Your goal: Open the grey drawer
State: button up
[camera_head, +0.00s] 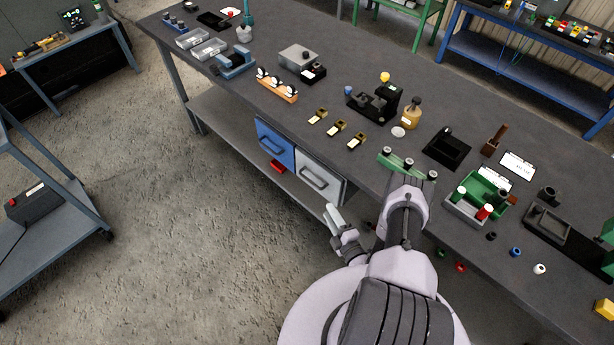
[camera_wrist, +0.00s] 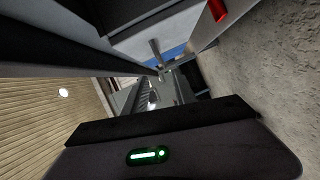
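The grey drawer (camera_head: 322,170) hangs under the long workbench, right of a blue drawer (camera_head: 274,140). It looks shut, with a bar handle (camera_head: 313,181) across its front. My gripper (camera_head: 331,210) is in front of and just below the grey drawer's right part, apparently apart from the handle. In the wrist view a pale panel, seemingly the grey drawer (camera_wrist: 150,18), is at the top, with a grey bar below it and a bit of the blue drawer (camera_wrist: 174,52) behind. I cannot make out the gap between my fingers.
The workbench top (camera_head: 230,95) carries many parts, including an orange rack (camera_head: 277,88) and a green fixture (camera_head: 484,187). A grey shelf cart stands at left. The floor before the drawers is clear.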

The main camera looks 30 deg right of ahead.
aim_at(311, 181)
jog(key=w+b, duration=0.1)
jog(key=w, duration=0.4)
jog(key=w+b, duration=0.1)
jog(key=w, duration=0.4)
jog(key=w+f+b, duration=0.1)
jog(key=w+b, duration=0.1)
jog(key=w, duration=0.3)
jog(key=shift+w+d+f, duration=0.1)
jog(key=shift+w+d, duration=0.05)
jog(key=shift+d, duration=0.05)
jog(key=shift+c, duration=0.3)
grip_shut()
